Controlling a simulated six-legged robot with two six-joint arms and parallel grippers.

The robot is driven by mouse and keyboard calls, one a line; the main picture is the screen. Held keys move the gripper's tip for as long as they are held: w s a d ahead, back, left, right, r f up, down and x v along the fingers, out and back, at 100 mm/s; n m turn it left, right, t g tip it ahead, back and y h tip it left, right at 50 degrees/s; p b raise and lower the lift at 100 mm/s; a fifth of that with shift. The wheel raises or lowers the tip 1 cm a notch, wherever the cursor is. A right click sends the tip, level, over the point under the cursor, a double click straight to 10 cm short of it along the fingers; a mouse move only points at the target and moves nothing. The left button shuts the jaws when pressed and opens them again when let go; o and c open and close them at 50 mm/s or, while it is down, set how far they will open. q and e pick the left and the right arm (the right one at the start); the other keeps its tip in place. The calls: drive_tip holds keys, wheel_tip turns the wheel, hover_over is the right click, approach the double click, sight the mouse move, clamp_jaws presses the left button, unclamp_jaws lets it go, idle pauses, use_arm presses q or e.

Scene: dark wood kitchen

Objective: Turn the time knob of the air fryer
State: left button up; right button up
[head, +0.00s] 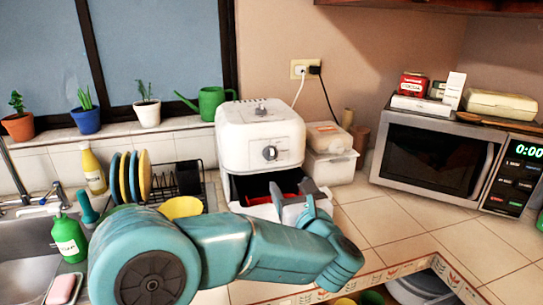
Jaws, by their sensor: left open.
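The white air fryer (234,133) stands on the tiled counter below the window. A round grey knob (270,153) is on its front face, and another knob (260,110) is on its top. I cannot tell from any label which one is the time knob. Its drawer is pulled out, with a dark inside and something red (288,186) in it. My left gripper (293,193) is open, in front of the fryer at the drawer, below and to the right of the front knob. It appears apart from both knobs; contact with the drawer is unclear. My right gripper is not in view.
White containers (330,165) stand just right of the fryer, and a microwave (436,150) is further right. A dish rack (178,182) with plates and a yellow bowl (181,208) are at left, near the sink (25,275). The counter (385,222) at right is clear.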

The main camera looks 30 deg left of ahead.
sight(272, 157)
use_arm(q)
drive_tip(key=p+x, duration=0.4)
drive_tip(key=x, duration=1.1)
drive_tip(key=shift+a+f+p, duration=0.15)
drive_tip(key=shift+p, duration=0.25)
drive_tip(key=shift+w+a, duration=0.1)
drive_tip(key=shift+a, duration=0.05)
drive_tip(key=shift+w+a, duration=0.1)
drive_tip(key=c, duration=1.1)
